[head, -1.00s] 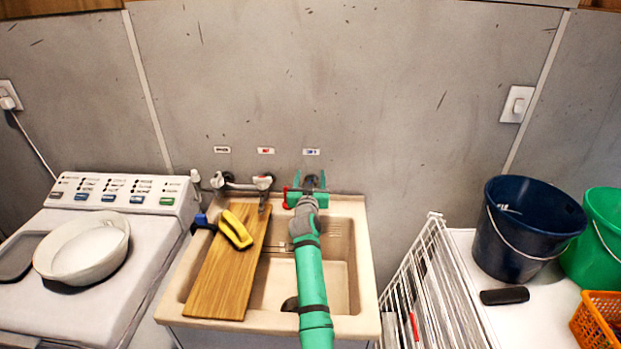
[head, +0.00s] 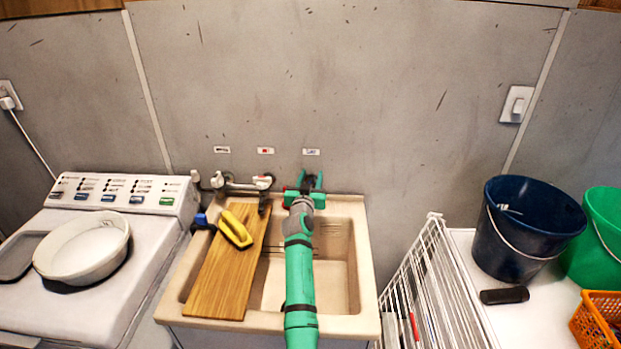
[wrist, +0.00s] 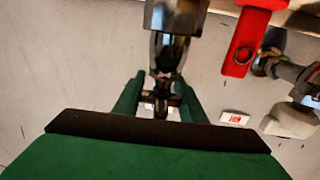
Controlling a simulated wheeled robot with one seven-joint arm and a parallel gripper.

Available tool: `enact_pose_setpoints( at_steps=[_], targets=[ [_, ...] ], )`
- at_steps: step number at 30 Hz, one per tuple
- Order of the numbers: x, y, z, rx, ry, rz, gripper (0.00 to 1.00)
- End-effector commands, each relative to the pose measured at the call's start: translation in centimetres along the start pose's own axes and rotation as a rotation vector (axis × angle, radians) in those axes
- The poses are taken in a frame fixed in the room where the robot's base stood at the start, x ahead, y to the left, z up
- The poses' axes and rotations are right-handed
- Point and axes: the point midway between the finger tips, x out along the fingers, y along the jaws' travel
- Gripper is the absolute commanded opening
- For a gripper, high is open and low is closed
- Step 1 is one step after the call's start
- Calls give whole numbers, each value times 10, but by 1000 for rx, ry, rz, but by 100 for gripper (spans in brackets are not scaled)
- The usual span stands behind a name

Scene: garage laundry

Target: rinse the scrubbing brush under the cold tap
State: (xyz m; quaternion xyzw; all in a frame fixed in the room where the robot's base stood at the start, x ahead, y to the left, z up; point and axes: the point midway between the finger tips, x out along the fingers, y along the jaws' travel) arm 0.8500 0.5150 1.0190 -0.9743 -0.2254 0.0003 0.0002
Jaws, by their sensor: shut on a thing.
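The yellow scrubbing brush (head: 236,229) lies on the wooden board (head: 215,285) across the left side of the sink. My gripper (head: 309,182) is at the wall above the sink's back edge, just below the blue-marked label (head: 311,152). In the wrist view, its green fingers (wrist: 158,92) are on either side of a dark metal part, seemingly the cold tap's handle (wrist: 165,88). A metal tap body (wrist: 175,35) shows above it. My gripper and arm hide most of this tap in the head view. I see no running water.
A red lever (wrist: 247,42) is close to the fingers. The sink basin (head: 338,260) is open right of the board. A white rack (head: 432,280) stands to the right.

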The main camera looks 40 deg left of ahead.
Motion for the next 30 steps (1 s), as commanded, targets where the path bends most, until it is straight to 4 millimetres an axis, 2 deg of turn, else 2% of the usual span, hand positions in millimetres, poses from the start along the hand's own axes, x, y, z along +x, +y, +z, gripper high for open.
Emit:
enact_pose_setpoints(
  at_steps=[5,30],
  targets=[
    [0,1,-4,2,4,84,15],
    [-4,17,1,1,-6,519,15]
  ],
)
